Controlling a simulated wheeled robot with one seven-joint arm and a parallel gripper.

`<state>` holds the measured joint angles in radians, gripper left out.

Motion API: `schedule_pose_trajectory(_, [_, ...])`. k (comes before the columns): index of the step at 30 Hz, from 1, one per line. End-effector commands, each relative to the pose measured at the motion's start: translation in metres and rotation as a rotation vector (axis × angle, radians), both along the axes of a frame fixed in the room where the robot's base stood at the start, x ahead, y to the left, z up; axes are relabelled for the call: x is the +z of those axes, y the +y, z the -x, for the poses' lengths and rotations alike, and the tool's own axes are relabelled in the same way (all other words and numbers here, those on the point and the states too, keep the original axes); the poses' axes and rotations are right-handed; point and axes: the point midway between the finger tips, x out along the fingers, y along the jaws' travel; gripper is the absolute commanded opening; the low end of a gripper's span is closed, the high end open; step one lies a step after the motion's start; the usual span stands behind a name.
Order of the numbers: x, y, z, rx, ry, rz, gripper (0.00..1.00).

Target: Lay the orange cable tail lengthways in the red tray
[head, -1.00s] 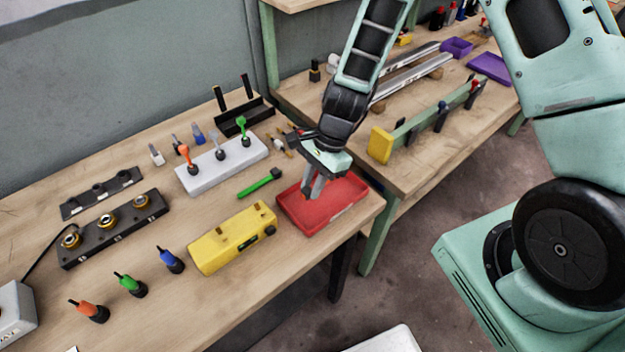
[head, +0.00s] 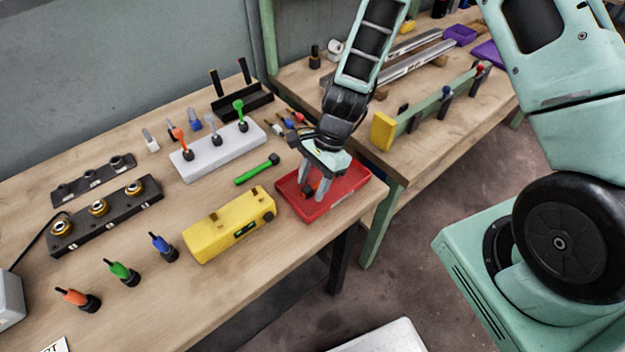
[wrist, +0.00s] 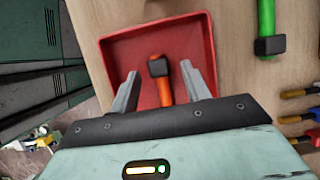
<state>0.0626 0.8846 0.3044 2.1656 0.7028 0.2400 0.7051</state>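The red tray (head: 345,195) sits at the right front corner of the near workbench; it also fills the middle of the wrist view (wrist: 120,50). The orange cable tail (wrist: 165,92), with a black end (wrist: 158,66), shows inside the tray, roughly parallel to the tray's side walls in that view. Its lower end is hidden behind my gripper body. My gripper (head: 313,192) is over the tray, fingers down. In the wrist view its fingers (wrist: 158,82) stand apart on either side of the tail, with gaps on both sides.
A yellow box (head: 228,225) stands left of the tray, and a green cable piece (head: 257,168) lies behind it. A white block (head: 217,153) holds upright plugs. Several small tools (head: 287,122) lie behind the tray. A second bench (head: 400,165) adjoins on the right.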

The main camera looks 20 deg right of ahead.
Motion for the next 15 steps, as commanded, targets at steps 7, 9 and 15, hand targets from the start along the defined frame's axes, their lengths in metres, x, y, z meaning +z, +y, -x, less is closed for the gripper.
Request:
schedule_pose_trajectory(7, [0.000,0.000,0.000,0.000,0.000,0.000,0.47])
schedule_pose_trajectory(9, [0.002,-0.001,0.000,0.001,-0.002,0.001,0.47])
schedule_pose_trajectory(15, [0.022,-0.009,-0.004,0.002,-0.005,0.002,0.47])
